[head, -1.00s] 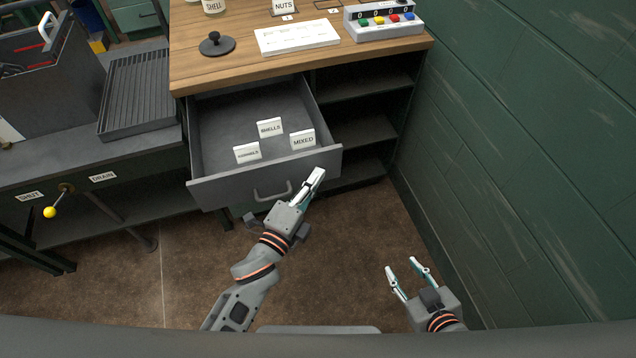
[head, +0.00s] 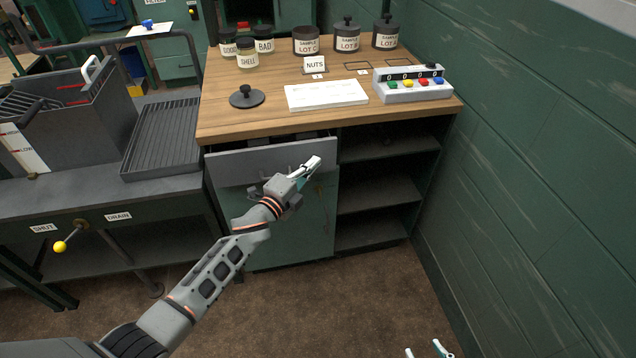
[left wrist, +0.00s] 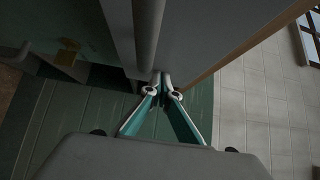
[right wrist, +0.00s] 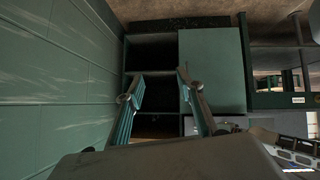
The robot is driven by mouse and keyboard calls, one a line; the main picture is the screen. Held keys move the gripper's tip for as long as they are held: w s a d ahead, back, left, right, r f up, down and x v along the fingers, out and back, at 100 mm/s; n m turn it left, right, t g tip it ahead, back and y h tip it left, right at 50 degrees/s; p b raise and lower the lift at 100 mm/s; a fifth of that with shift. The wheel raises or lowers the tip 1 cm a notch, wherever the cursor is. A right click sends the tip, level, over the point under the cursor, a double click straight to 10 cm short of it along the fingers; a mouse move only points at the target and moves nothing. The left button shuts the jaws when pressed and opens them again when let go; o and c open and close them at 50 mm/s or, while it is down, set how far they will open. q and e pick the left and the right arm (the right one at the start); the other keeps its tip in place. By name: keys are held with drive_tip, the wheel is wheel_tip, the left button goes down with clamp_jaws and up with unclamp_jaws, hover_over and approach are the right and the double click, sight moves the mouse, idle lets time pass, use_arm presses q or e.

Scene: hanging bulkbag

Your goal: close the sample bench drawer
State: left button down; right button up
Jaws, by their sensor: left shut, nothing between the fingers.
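The sample bench drawer (head: 235,168) has a plain grey front under the wooden bench top. A narrow dark gap shows above its front, so it stands slightly open. The cards inside are out of sight. My left gripper (head: 312,163) is shut and empty, at the right part of the drawer front. In the left wrist view the shut fingertips (left wrist: 161,76) are close to the grey front, beside a bar that looks like the handle (left wrist: 147,35); contact is unclear. My right gripper (head: 427,351) is low at the bottom edge; the right wrist view shows its fingers (right wrist: 160,82) apart and empty.
The wooden bench top (head: 225,125) carries jars, a white sheet (head: 326,94), a black lid (head: 246,96) and a button box (head: 412,84). Open shelves (head: 385,195) are right of the drawer. A green wall (head: 540,170) bounds the right. The floor in front is clear.

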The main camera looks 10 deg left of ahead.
sight(307, 158)
use_arm(q)
drive_tip(key=w, duration=0.1)
drive_tip(key=w+a, duration=0.1)
drive_tip(key=shift+w+f+b, duration=0.1)
drive_tip(key=shift+w+b, duration=0.25)
drive_tip(key=shift+w, duration=0.05)
drive_tip(key=shift+w+a+r, duration=0.15)
drive_tip(key=shift+w+r, duration=0.05)
drive_tip(key=shift+r, duration=0.15)
